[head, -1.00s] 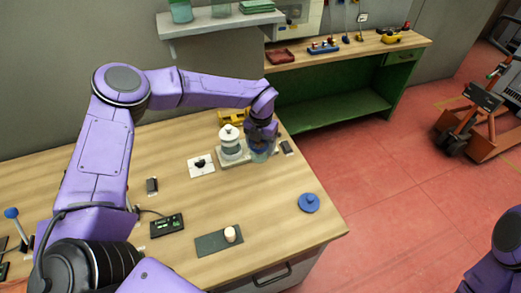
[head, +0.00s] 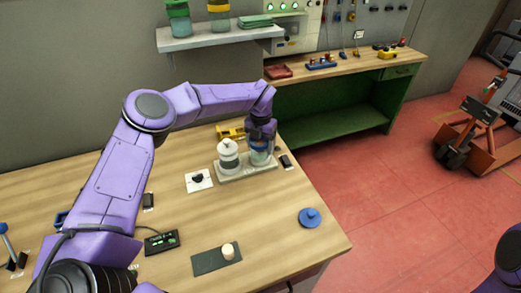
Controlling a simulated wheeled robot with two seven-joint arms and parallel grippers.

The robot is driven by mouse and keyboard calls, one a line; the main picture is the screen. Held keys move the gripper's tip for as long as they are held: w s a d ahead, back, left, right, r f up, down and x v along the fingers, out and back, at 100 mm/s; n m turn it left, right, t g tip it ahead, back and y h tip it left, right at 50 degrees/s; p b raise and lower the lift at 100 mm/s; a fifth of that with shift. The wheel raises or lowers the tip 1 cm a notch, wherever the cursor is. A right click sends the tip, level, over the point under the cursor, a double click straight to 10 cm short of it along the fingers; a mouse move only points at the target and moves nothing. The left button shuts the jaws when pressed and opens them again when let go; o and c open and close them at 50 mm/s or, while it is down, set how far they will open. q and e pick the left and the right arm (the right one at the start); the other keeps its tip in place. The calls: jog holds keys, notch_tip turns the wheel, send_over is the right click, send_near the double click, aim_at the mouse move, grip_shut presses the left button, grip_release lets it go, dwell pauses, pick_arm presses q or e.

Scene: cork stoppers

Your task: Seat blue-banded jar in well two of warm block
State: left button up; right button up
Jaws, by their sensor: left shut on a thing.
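A clear jar with a blue band (head: 261,155) stands upright at the right end of the pale block (head: 232,176). From this view I cannot tell whether its base is fully down in the well. My left gripper (head: 262,137) is shut on the jar from above and hides its top. A white jar with a dark band and a knobbed lid (head: 229,160) stands at the block's left end, beside the blue-banded jar. Only a purple part of my right arm shows at the lower right; its gripper is out of view.
A white card with a black knob (head: 198,180) lies left of the block. A blue lid (head: 310,217) lies near the table's right edge. A cork (head: 228,251) stands on a dark mat (head: 205,262). A yellow object (head: 230,132) is behind the block.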

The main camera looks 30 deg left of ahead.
pick_arm(q)
jog(key=w, duration=0.1)
jog(key=w+a+b, duration=0.1)
jog(key=w, duration=0.1)
jog(key=w+a+b, duration=0.1)
jog(key=shift+w, duration=0.35)
jog(key=shift+b, duration=0.8)
dwell(1.2)
jog(key=shift+a+f+b, duration=0.1)
jog(key=shift+f+b, duration=2.55)
jog(key=shift+f, duration=0.2)
dwell(1.1)
jog(key=shift+s+f, duration=0.15)
jog(key=shift+f, duration=0.1)
jog(key=shift+b, duration=0.35)
dwell(0.7)
